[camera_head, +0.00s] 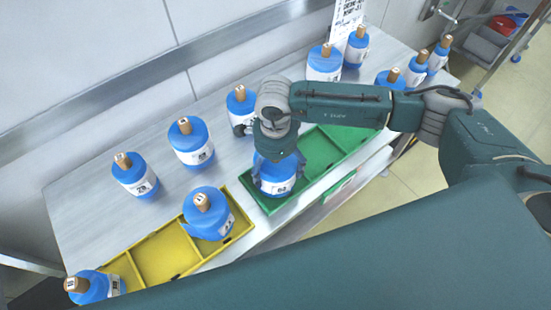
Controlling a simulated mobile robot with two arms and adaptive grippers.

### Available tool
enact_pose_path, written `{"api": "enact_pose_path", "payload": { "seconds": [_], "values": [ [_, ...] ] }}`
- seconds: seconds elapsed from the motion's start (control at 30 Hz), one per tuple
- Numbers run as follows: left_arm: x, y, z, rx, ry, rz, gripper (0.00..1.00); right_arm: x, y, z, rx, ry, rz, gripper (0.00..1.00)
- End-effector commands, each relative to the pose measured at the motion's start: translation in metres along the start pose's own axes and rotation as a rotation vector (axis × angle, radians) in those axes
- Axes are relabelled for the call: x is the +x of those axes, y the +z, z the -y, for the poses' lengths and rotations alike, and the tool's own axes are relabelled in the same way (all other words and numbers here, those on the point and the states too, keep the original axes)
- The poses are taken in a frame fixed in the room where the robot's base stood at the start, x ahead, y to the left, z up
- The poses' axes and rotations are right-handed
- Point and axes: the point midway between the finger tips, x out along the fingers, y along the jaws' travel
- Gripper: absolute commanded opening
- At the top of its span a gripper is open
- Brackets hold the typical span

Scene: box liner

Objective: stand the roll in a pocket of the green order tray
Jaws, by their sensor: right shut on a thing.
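My right gripper (277,158) points down and is shut on a blue roll (278,180) with a white label. The roll is upright at the left end of the green order tray (338,138), over or in its left pocket. I cannot tell whether its base touches the tray floor. The gripper hides the roll's top. The tray's pockets to the right look empty, though my right arm covers part of them. My left gripper is not in view.
A yellow tray (162,252) on the left holds a blue roll (207,215) and another (92,286) at its far left end. Several blue rolls with wooden cores stand along the back of the metal table (90,215). A printed sign (345,20) stands behind.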

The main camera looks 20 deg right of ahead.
Motion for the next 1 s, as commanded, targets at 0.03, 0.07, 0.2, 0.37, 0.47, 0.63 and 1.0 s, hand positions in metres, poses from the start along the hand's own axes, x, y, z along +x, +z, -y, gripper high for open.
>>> {"api": "enact_pose_path", "payload": {
  "seconds": [0.03,0.07,0.2,0.37,0.47,0.63,1.0],
  "values": [
    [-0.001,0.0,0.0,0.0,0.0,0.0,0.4,-0.002,0.002,0.002,-0.001,-0.005,0.004,0.31],
    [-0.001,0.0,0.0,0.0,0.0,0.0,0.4,-0.001,0.002,0.002,-0.001,-0.005,0.004,0.31],
    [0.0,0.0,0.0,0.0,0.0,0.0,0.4,-0.001,0.001,0.002,-0.001,-0.005,0.004,0.31],
    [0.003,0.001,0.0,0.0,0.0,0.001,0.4,0.002,0.001,0.002,0.0,-0.005,0.004,0.31],
    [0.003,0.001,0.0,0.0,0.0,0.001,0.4,0.003,0.0,0.0,0.0,0.0,0.001,1.0],
    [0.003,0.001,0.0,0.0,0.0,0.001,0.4,0.003,0.0,0.0,0.0,0.0,0.001,1.0],
    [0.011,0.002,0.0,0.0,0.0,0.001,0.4,-0.019,0.0,0.002,0.001,-0.005,0.002,1.0]
  ]
}}
